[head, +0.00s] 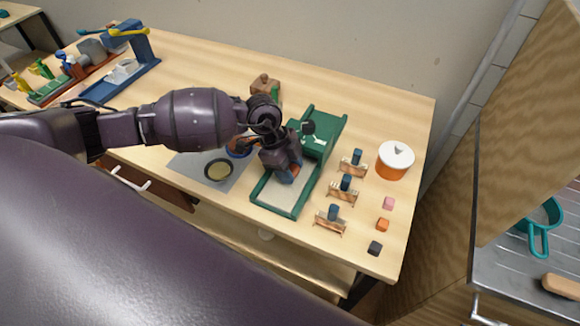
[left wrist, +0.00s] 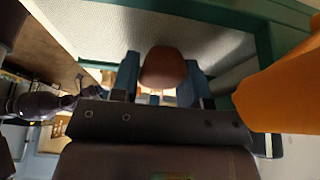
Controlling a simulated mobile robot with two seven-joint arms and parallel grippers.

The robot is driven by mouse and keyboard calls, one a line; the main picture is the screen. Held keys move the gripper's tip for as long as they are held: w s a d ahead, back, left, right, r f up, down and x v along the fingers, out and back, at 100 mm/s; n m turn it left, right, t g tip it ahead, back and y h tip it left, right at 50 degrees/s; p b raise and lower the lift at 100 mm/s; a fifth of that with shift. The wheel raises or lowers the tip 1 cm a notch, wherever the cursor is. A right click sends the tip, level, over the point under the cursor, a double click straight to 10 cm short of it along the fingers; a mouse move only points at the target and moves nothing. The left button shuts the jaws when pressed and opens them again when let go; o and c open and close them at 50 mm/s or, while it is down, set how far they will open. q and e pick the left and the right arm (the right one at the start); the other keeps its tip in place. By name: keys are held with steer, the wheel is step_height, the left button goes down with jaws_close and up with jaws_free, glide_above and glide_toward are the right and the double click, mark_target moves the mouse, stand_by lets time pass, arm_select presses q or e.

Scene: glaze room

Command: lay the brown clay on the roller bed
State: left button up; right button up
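The brown clay (left wrist: 163,68) is a smooth rounded lump between the two blue fingers of my left gripper (left wrist: 163,84) in the left wrist view. The fingers touch its sides, so the gripper is shut on it. In the head view the left gripper (head: 287,173) points down over the roller bed (head: 286,206), a green frame with a pale grey surface. The gripper hides part of the bed. I cannot tell whether the clay touches the surface. A dark jointed arm (left wrist: 40,104), perhaps my right one, shows at left in the wrist view; its fingers are too small to read.
Right of the bed stand several blue-handled wooden tools (head: 343,190), small cubes (head: 383,224) and a white-lidded orange pot (head: 394,166). Left of it are a grey mat (head: 190,166) and a dark bowl (head: 218,170). A blue stand (head: 143,48) is at far left.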

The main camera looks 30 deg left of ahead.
arm_select(q)
steer(key=o, duration=0.3)
steer(key=shift+r, duration=0.1)
steer(key=shift+r, duration=0.25)
steer(key=v, duration=1.1)
steer(key=shift+r, duration=0.35)
steer(key=shift+a, duration=0.1)
